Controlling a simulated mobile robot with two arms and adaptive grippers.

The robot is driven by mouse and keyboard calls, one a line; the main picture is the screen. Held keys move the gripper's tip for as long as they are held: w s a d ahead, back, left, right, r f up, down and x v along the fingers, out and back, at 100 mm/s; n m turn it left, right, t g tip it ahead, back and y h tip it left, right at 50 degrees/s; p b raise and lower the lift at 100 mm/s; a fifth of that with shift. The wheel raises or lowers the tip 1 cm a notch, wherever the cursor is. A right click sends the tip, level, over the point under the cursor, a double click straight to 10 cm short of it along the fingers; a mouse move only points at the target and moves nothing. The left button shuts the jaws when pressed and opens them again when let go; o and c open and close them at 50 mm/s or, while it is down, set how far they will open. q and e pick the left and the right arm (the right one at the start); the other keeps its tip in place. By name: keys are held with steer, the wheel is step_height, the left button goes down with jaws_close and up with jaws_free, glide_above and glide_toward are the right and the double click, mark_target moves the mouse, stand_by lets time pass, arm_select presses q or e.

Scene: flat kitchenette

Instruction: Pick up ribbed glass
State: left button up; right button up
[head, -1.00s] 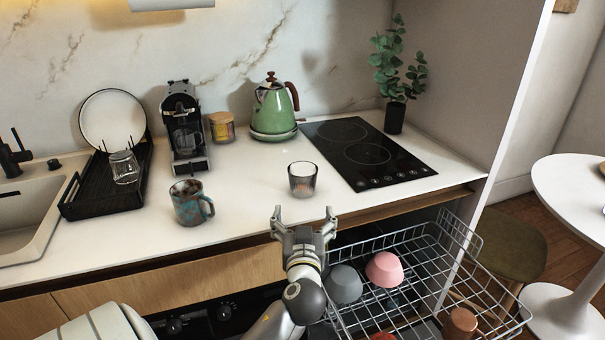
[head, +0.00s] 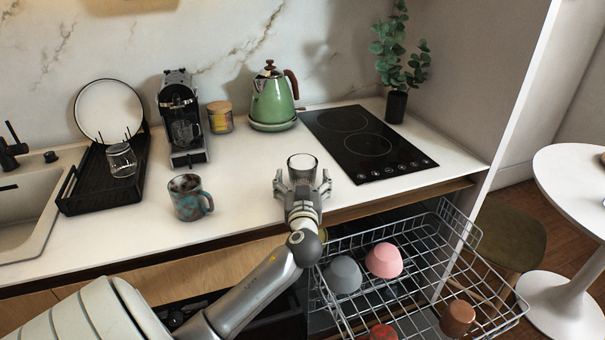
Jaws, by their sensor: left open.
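A clear glass (head: 303,162) stands upright on the white counter, left of the cooktop. My left gripper (head: 303,180) is open just in front of it, with one finger toward each side of the glass. The gripper hides the lower part of the glass, and I cannot tell whether the fingers touch it. Another clear glass (head: 121,159) stands in the black dish rack at the left. At this size I cannot tell for certain which glass is ribbed. My right gripper is out of view.
A blue-brown mug (head: 186,198) stands left of my gripper. The coffee machine (head: 182,125), jar (head: 220,117) and green kettle (head: 271,103) stand behind. The black cooktop (head: 368,147) is to the right. Below is a pulled-out dishwasher rack (head: 440,252) holding bowls and cups.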

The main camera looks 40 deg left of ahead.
arm_select(q)
steer(key=shift+x, duration=1.4)
steer(key=shift+s, duration=0.1)
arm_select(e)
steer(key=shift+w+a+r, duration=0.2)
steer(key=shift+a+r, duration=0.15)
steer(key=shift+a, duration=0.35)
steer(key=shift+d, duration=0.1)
arm_select(q)
steer(key=shift+c, duration=1.2)
steer(key=c, duration=1)
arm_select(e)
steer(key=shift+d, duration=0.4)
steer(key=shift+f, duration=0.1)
arm_select(q)
steer(key=shift+d+b, duration=0.15)
steer(key=shift+b, duration=0.15)
steer(key=b+v, duration=0.3)
steer(key=v, duration=1.5)
steer(key=shift+r+b, duration=0.1)
steer(key=shift+b, duration=0.3)
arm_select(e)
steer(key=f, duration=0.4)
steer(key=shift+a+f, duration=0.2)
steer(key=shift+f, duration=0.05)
